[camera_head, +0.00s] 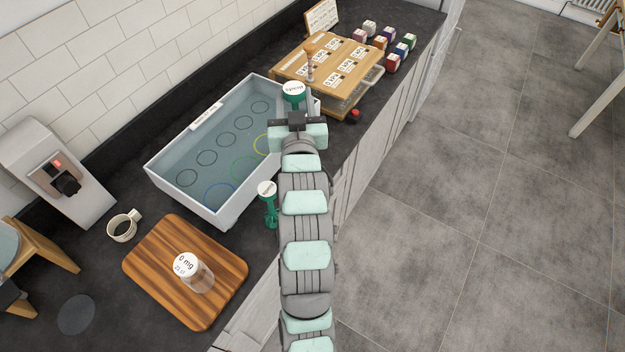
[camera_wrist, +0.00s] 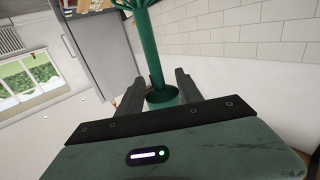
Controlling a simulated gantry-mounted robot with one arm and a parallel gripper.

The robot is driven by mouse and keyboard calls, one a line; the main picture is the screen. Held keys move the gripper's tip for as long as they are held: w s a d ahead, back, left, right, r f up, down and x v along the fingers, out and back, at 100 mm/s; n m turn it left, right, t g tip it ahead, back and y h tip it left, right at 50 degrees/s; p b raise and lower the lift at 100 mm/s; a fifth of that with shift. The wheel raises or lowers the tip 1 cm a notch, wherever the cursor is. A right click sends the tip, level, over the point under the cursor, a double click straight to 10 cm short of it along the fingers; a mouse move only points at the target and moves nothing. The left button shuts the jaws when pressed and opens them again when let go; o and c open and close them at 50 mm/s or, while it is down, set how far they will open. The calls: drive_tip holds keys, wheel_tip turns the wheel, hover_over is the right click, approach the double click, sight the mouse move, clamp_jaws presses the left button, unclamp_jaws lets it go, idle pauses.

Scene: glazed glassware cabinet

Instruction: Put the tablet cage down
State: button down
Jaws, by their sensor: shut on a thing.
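The tablet cage (camera_head: 293,90) is green with a white, lettered disc on top in the head view. My gripper (camera_head: 298,118) is shut on it, near the right rim of the grey tub (camera_head: 152,172). In the wrist view the cage shows as a green stem (camera_wrist: 155,50) with branching bars at the upper edge and a round base, between the two fingers of my gripper (camera_wrist: 160,88). Its underside and any contact below are hidden in the head view. A second green piece (camera_head: 268,192) with a white disc stands upright on the counter beside the tub's near corner.
The tub floor carries several dark rings and yellow, green and blue ones. A labelled wooden-topped box (camera_head: 335,58) stands behind my gripper, with several coloured blocks (camera_head: 380,42) beyond. A jar (camera_head: 195,275) stands on a wooden board (camera_head: 160,235); a mug (camera_head: 122,230) is left of it.

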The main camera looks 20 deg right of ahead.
drive_tip(key=shift+s+d+f, duration=0.15)
drive_tip(key=shift+s+d, duration=0.4)
drive_tip(key=shift+d, duration=0.05)
drive_tip(key=shift+s+d+f+h, duration=0.1)
drive_tip(key=shift+d+f+h, duration=0.1)
drive_tip(key=shift+f+h, duration=0.1)
wheel_tip(320, 180, down, 19)
drive_tip(key=p, duration=0.1)
drive_tip(key=shift+f, duration=0.2)
drive_tip(key=shift+f, duration=0.1)
drive_tip(key=c, duration=0.8)
unclamp_jaws()
drive_tip(key=shift+o, duration=0.2)
drive_tip(key=v, duration=1.2)
drive_tip(key=shift+b, duration=0.45)
